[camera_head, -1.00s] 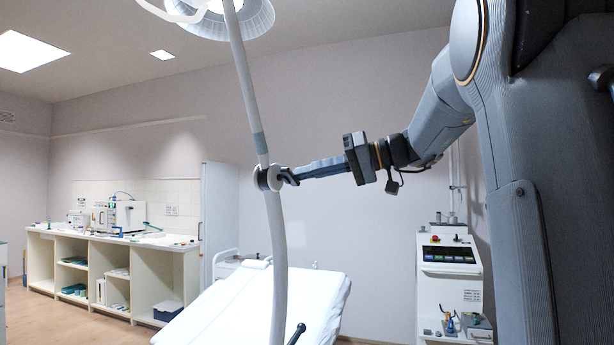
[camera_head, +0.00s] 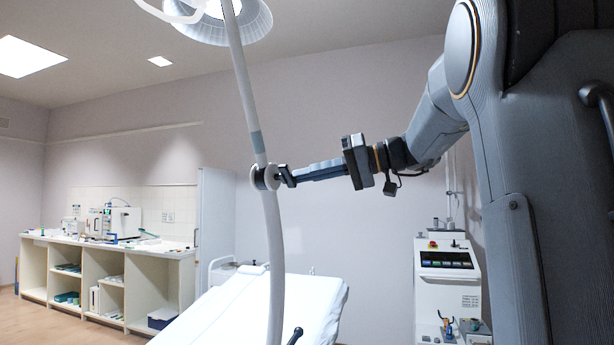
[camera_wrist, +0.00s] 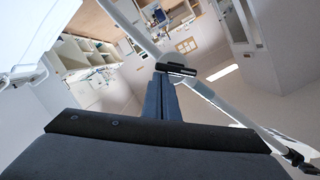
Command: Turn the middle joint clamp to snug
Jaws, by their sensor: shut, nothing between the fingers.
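The middle joint clamp (camera_head: 266,177) is a pale and black round joint on the lamp's long grey arm (camera_head: 248,110). A short dark handle (camera_head: 286,176) sticks out from its right side. My gripper (camera_head: 298,174) reaches in from the right, its fingertips at this handle. In the wrist view the shut fingers (camera_wrist: 161,88) point up the picture, and their tips meet the dark handle (camera_wrist: 175,69) across the lamp arm. The fingers have nothing between them. I cannot tell whether the tips press on the handle or only sit beside it.
A white couch (camera_head: 255,305) lies below the lamp arm, with a dark lever (camera_head: 295,335) near its front. A white equipment cart (camera_head: 447,275) stands at the right. A counter with shelves (camera_head: 105,275) lines the left wall. The lamp head (camera_head: 228,20) hangs above.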

